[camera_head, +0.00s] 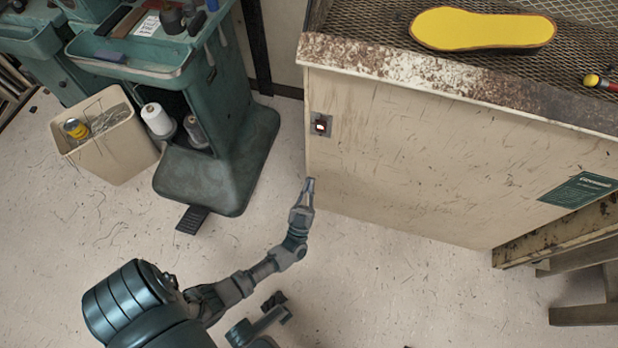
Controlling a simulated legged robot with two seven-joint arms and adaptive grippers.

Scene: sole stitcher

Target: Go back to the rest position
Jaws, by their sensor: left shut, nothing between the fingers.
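My left gripper (308,186) is at the end of my left arm, which reaches up from the lower left. Its fingers are together with nothing between them. It is in front of the lower left part of a cream cabinet (420,160), below a small switch (321,125); I cannot tell whether it touches the cabinet. A yellow shoe sole (482,28) lies on the cabinet's mesh top, well away from my left gripper.
A green stitching machine (225,150) stands at the left, with thread spools (157,119) on its base. A cream bin (112,150) and a black pedal (192,220) are by it. A wooden stool (585,314) is at the lower right. The middle floor is clear.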

